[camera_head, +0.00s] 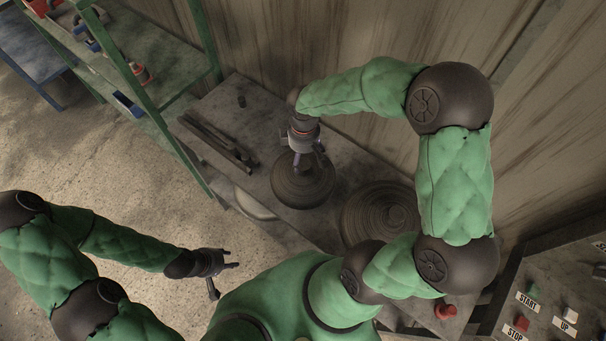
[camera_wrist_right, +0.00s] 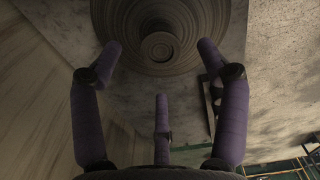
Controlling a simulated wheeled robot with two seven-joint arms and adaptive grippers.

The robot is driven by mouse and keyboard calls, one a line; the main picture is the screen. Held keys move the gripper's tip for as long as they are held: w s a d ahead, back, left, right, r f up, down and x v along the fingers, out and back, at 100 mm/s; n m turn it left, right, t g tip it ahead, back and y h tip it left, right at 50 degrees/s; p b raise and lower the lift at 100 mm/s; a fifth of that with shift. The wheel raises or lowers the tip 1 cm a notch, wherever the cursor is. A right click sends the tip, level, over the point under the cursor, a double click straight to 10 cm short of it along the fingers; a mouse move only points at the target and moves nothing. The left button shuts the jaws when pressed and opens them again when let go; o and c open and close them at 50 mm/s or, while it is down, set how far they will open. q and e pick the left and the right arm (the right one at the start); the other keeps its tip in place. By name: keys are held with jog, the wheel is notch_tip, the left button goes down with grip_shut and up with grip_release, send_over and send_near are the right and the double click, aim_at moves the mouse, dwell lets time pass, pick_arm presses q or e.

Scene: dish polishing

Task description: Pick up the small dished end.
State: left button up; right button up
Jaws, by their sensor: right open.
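The small dished end (camera_head: 303,190) is a dark, round, ringed piece lying on the grey worktable (camera_head: 235,100). It also shows at the top of the right wrist view (camera_wrist_right: 160,20), with a round knob at its centre. My right gripper (camera_head: 307,160) is above it, pointing down. In the right wrist view its three fingers (camera_wrist_right: 160,65) are spread open and empty, with the knob ahead of them; contact is not visible. My left gripper (camera_head: 223,267) is off to the left over the floor, its fingers apart and empty.
A larger ringed dished piece (camera_head: 380,212) lies right of the small one. Dark bars (camera_head: 218,145) lie on the table's left. A green shelf (camera_head: 160,90) stands at the left, a wall (camera_head: 290,40) behind. A button panel (camera_head: 550,300) is at the lower right.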

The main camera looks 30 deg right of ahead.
aim_at(304, 164)
jog(key=shift+f+b, duration=0.3)
jog(key=shift+f, duration=2.55)
jog(key=shift+w+r, duration=0.1)
grip_shut()
